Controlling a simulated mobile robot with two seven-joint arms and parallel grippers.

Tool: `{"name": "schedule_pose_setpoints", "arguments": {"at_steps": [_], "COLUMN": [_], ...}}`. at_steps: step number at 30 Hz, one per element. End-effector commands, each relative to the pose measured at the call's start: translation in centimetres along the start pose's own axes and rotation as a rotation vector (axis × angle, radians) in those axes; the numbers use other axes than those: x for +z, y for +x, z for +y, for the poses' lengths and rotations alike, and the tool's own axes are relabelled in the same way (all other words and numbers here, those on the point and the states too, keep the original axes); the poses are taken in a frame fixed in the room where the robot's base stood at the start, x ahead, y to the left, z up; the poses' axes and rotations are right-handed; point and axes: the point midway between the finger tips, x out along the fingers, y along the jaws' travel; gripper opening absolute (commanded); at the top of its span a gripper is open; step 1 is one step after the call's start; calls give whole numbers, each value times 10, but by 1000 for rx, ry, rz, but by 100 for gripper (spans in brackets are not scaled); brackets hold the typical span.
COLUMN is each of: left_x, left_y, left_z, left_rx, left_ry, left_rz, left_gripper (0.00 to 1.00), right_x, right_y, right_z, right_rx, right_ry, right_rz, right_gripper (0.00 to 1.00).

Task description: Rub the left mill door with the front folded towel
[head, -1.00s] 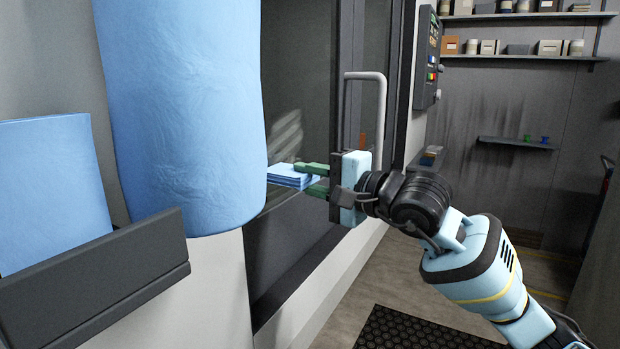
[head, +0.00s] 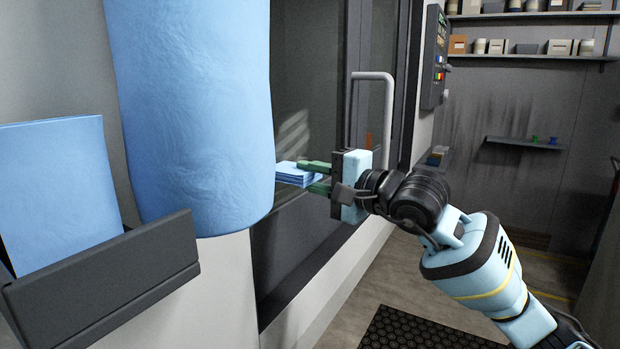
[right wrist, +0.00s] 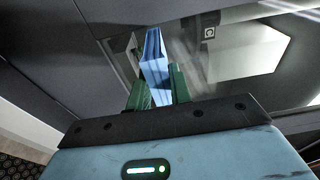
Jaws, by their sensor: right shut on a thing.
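My right gripper (head: 318,177) is shut on a folded blue towel (head: 296,174), held level between its green fingers. The towel also shows in the right wrist view (right wrist: 155,62), between the fingers (right wrist: 158,88), with its far end at the dark glazed door. The mill door (head: 317,115) has a dark frame and a dark window with pale smears just above the towel. I cannot tell for sure whether the towel touches the window. A pale upright handle (head: 388,120) stands right behind the gripper. My left gripper is not in view.
A large blue roll (head: 195,110) hangs close on the left and hides part of the door. Below it is a dark holder (head: 110,285) with a blue sheet (head: 60,190). A control panel (head: 434,55) and shelves (head: 530,57) are farther right. Open floor (head: 365,285) lies below.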

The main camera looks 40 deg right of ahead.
Motion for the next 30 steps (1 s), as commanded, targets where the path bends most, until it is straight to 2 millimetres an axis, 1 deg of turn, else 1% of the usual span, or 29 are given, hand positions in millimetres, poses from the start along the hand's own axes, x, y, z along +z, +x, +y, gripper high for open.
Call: {"name": "schedule_pose_setpoints", "arguments": {"at_steps": [1, 9, 20, 30], "left_x": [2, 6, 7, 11], "left_y": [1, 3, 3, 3], "left_z": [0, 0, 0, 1], "left_rx": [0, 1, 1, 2], "left_ry": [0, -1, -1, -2], "left_rz": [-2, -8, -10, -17], "left_gripper": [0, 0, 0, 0], "right_x": [-6, -24, -31, -55], "right_y": [0, 2, 3, 8], "right_z": [1, 0, 0, 0], "right_rx": [1, 0, -1, 0], "right_ry": [-1, 0, -1, 0], "right_rz": [4, 2, 2, 3], "right_gripper": [3, 3, 3, 3]}}
